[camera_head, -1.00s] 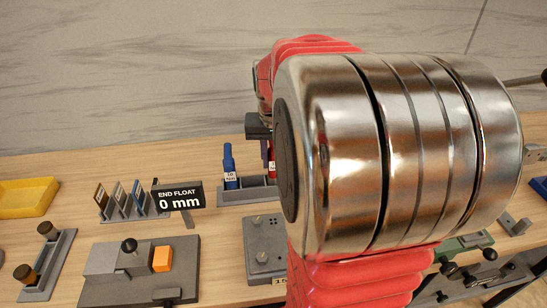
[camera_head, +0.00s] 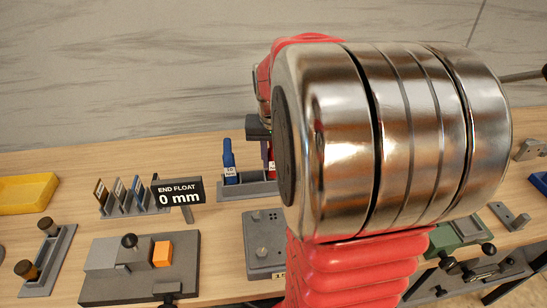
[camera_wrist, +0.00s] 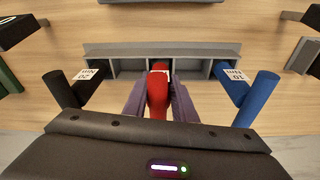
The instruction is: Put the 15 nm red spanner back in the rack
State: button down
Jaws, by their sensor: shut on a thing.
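The red spanner (camera_wrist: 157,95) is between the two fingers of my gripper (camera_wrist: 160,88), which is shut on it. In the wrist view its labelled end lines up with the middle compartment of the grey rack (camera_wrist: 200,48). I cannot tell whether it is fully seated there. In the head view a strip of the red spanner (camera_head: 271,158) shows at the right part of the rack (camera_head: 232,191), under my gripper (camera_head: 259,130). My arm hides the rack's right end. A blue 10 Nm spanner (camera_head: 228,160) stands in the left compartment.
In the wrist view the blue spanner (camera_wrist: 253,98) stands right of my gripper and a dark 20 Nm spanner (camera_wrist: 70,92) left, both close by. An END FLOAT sign (camera_head: 178,192) and a grey block (camera_head: 263,245) are near the rack. A yellow tray (camera_head: 25,193) lies far left.

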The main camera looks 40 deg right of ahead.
jog(key=shift+f, duration=0.25)
jog(key=c, duration=1.4)
grip_release()
jog(key=shift+r, duration=0.15)
jog(key=r, duration=0.4)
jog(key=s+a+r, duration=0.1)
jog(key=r, duration=0.8)
jog(key=shift+s+a+r, duration=0.15)
jog(key=shift+s+a, duration=0.15)
jog(key=shift+s, duration=0.1)
